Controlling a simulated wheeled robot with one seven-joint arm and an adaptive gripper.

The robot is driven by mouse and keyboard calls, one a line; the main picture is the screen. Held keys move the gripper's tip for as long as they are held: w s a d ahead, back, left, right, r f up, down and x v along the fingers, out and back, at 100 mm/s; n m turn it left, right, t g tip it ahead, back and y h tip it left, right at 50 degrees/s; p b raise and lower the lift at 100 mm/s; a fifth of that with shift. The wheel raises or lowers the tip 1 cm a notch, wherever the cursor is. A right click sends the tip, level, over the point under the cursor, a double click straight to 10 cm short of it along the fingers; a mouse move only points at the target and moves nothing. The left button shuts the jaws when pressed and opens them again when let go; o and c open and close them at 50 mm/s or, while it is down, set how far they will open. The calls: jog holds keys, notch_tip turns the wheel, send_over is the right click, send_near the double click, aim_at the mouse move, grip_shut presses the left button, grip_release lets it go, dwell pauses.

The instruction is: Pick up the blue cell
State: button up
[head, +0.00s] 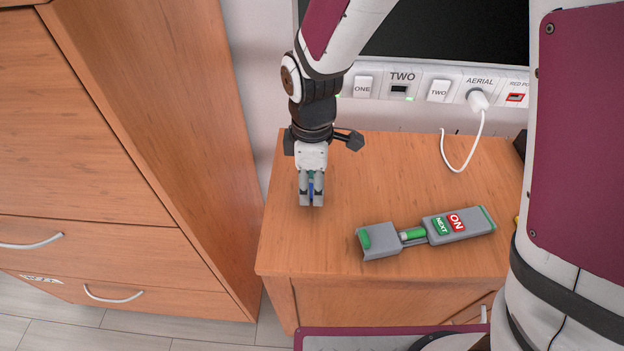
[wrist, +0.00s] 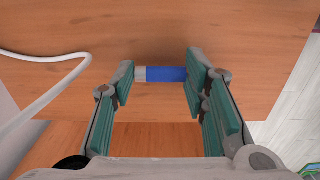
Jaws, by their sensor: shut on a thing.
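The blue cell is a small cylinder with a blue body and a pale grey end. In the wrist view the blue cell (wrist: 166,75) lies crosswise between my two fingertips, touching both. In the head view only a sliver of the blue cell (head: 311,189) shows between the fingers. My gripper (head: 311,196) is shut on it over the left part of the wooden cabinet top; in the wrist view my gripper (wrist: 160,78) has a teal-padded finger at each end of the cell. I cannot tell whether the cell touches the wood.
A grey device (head: 380,243) with a green cell (head: 413,234) and NEXT and ON buttons lies to the right on the cabinet top (head: 400,170). A tall wooden cabinet (head: 165,140) stands at the left. A white cable (head: 462,165) hangs from the wall panel (head: 420,84).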

notch_tip(320, 180, up, 3)
jog(key=shift+f, duration=0.2)
jog(key=s+d, duration=0.1)
jog(key=s, duration=0.3)
jog(key=s+d+p, duration=0.1)
jog(key=s, duration=0.3)
jog(key=s+d+r+p, duration=0.1)
jog(key=s, duration=0.4)
jog(key=shift+s, duration=0.1)
jog(key=shift+w+f+b, duration=0.2)
jog(key=shift+w+b, duration=0.05)
jog(key=shift+b, duration=1)
jog(key=shift+s+b, duration=0.1)
jog(key=shift+b, duration=1.15)
jog(key=shift+s+b, duration=0.1)
jog(key=shift+b, duration=0.5)
jog(key=b, duration=0.2)
jog(key=s+b, duration=0.1)
jog(key=b, duration=0.1)
jog(key=shift+s+d+r, duration=0.15)
jog(key=shift+s, duration=0.15)
jog(key=shift+s+d+r+b, duration=0.15)
jog(key=shift+s+b, duration=0.25)
jog(key=shift+b, duration=0.2)
